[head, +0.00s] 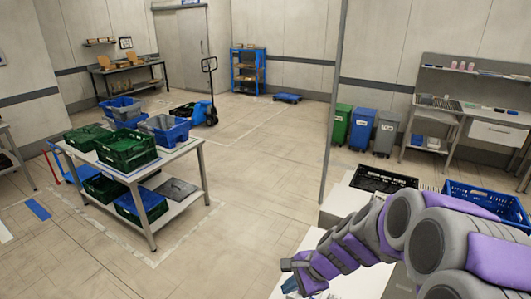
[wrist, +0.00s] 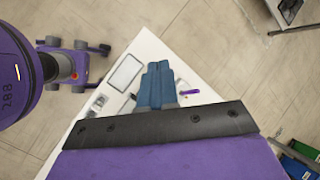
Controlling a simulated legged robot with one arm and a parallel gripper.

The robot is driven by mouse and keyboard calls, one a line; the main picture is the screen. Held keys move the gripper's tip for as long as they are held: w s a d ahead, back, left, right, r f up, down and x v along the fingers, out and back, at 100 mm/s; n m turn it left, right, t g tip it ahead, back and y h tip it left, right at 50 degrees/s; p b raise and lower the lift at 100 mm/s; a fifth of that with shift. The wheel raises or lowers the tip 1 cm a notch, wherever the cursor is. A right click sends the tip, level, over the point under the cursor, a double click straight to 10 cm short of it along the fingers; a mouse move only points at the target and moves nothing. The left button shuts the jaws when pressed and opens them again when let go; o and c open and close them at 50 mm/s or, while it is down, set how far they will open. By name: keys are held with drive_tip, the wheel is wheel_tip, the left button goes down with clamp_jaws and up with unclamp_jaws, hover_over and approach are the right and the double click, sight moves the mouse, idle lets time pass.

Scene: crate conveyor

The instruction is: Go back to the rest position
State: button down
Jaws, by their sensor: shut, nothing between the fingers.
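My gripper (head: 290,274) is at the bottom of the head view, at the end of my purple and grey arm. In the wrist view its blue fingers (wrist: 156,84) lie side by side, shut, with nothing between them. It is above a white surface (wrist: 150,50) that carries a few small items, too small to name. Part of that surface is hidden behind the gripper and the arm.
A white table (head: 180,157) with green and blue crates stands left. A black crate (head: 381,182) and a blue crate (head: 480,200) are at right, near my arm. Bins (head: 361,128) and a workbench (head: 455,112) stand behind. The middle floor is clear.

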drive_tip(key=s+d+n+g+h+b, duration=0.1)
drive_tip(key=s+d+n+h+b, duration=0.1)
drive_tip(key=s, duration=0.7)
drive_tip(key=s+d+f+n+g+h+b, duration=0.1)
drive_tip(key=s+n+b, duration=0.4)
drive_tip(key=s, duration=0.5)
drive_tip(key=s+d+f+n+g+h+b, duration=0.1)
drive_tip(key=s+d+n+h+b, duration=0.1)
drive_tip(key=s+d+n, duration=0.3)
drive_tip(key=s+n+b, duration=0.1)
drive_tip(key=s, duration=0.3)
drive_tip(key=shift+s+h, duration=0.25)
drive_tip(key=shift+h, duration=0.15)
drive_tip(key=shift+f+b, duration=0.2)
drive_tip(key=shift+b, duration=0.15)
